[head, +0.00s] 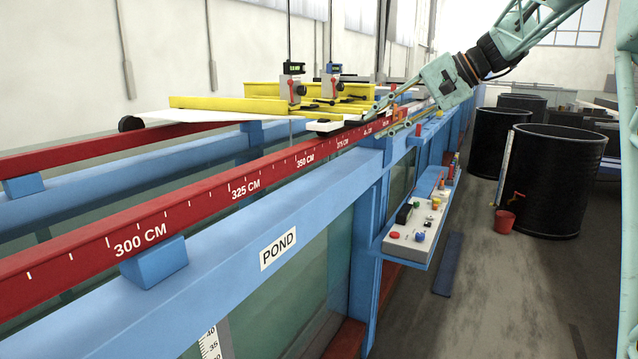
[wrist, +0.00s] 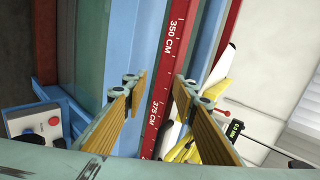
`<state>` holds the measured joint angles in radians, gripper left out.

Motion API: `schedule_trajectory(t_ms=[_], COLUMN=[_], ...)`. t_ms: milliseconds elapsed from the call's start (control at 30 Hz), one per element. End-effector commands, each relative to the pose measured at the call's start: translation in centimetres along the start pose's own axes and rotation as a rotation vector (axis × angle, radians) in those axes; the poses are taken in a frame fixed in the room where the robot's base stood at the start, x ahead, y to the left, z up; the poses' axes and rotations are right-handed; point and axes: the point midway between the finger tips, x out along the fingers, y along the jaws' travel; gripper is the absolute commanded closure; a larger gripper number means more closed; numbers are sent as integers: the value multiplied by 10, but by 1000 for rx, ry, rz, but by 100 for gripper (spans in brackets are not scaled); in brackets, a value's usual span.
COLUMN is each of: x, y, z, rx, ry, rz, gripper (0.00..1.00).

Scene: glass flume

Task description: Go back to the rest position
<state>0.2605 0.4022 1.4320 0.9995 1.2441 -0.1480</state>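My gripper (wrist: 157,88) shows in the wrist view with its two fingers apart and nothing between them. The red rail with the centimetre scale (wrist: 162,60) passes behind the gap, between the 350 and 375 marks. In the head view my arm reaches in from the upper right, and my gripper (head: 385,108) is beside the yellow carriage (head: 225,103) and over the flume's near side. The fingers are small there, and I cannot tell whether they touch anything.
The carriage carries two gauges (head: 292,85) with thin upright rods. A control shelf (head: 412,235) with buttons juts from the flume's blue frame. The aisle between is mostly clear.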

Motion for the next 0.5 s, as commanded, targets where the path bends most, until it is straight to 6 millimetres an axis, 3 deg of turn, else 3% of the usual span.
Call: schedule_trajectory(t_ms=[500], x=[-19], y=[20], z=[112], rx=[-58], ry=[-4], rz=[169], gripper=[74])
